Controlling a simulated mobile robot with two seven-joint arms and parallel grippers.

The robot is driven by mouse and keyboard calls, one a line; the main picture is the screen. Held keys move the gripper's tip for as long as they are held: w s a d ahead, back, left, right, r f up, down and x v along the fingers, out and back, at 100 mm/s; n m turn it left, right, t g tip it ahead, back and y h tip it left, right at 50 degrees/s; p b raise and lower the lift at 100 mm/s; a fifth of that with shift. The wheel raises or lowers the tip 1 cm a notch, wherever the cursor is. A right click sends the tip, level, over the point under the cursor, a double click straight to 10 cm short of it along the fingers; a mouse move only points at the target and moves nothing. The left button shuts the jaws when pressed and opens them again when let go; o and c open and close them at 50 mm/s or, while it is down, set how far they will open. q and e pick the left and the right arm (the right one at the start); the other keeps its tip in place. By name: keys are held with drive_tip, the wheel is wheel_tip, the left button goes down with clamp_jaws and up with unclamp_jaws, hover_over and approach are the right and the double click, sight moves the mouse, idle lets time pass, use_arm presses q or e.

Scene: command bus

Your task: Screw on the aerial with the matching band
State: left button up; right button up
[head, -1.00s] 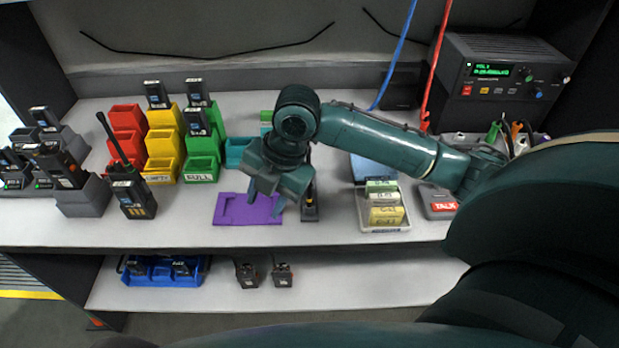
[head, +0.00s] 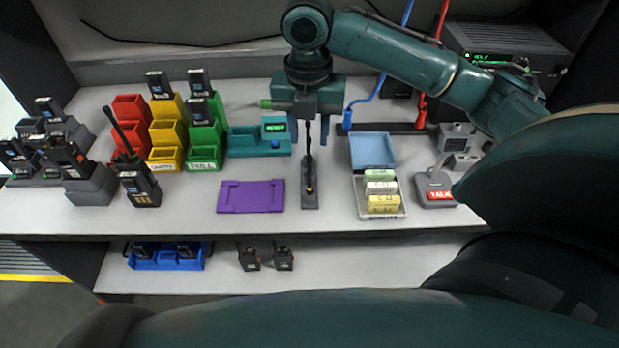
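My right gripper (head: 308,138) points down above the back end of a small grey stand (head: 310,200). Its two fingers are apart. A thin black aerial (head: 308,160) with a small yellow band near its foot rises from the stand and shows between the fingers, with gaps at both sides. A purple mat (head: 250,196) lies bare left of the stand. A black handheld radio (head: 140,187) with orange marks and a long aerial (head: 118,130) stands left of the mat. Other radios sit in grey chargers (head: 91,189) at the far left. My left gripper is out of view.
Red (head: 130,112), yellow (head: 166,157) and green (head: 205,158) bins stand at back left, some holding radios. A teal tester (head: 250,142) is behind the mat. A card box (head: 380,212) and talk unit (head: 437,192) are at right. A blue tray (head: 165,262) is on the lower shelf.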

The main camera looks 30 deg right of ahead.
sight(309, 156)
wheel_tip(309, 156, down, 6)
drive_tip(key=shift+f, duration=0.15)
drive_tip(key=shift+f, duration=0.1)
drive_tip(key=f, duration=0.5)
drive_tip(key=shift+w+d, duration=0.3)
drive_tip(key=shift+w, duration=0.05)
drive_tip(key=shift+c, duration=0.6)
clamp_jaws()
